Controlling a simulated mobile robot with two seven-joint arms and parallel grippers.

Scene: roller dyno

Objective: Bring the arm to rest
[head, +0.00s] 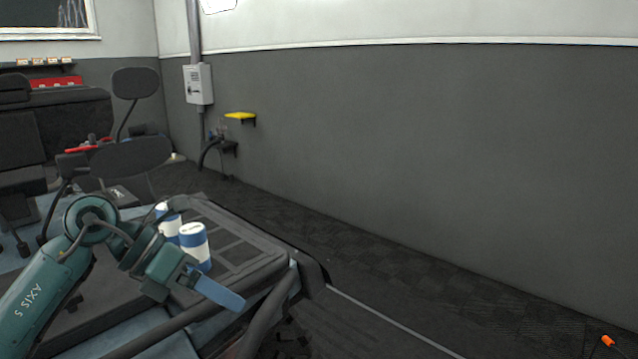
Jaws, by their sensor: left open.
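My left arm (35,305), teal with dark joints, comes in from the lower left and bends at a raised elbow. My left gripper (215,290) is open, with a blue finger pointing down to the right. Nothing shows between its fingers. It is in front of two blue-and-white cylinders, the nearer one (194,240) and the farther one (162,212), which stand upright on a dark ribbed surface (240,250). Whether the gripper touches that surface I cannot tell. My right gripper is not in view.
Dark rails (265,310) edge the vehicle-like body beside the arm. Mirrors (135,82) rise behind it. A grey wall box (198,84) and a yellow item (240,115) are on the back wall. An orange object (607,341) lies on the otherwise open floor at right.

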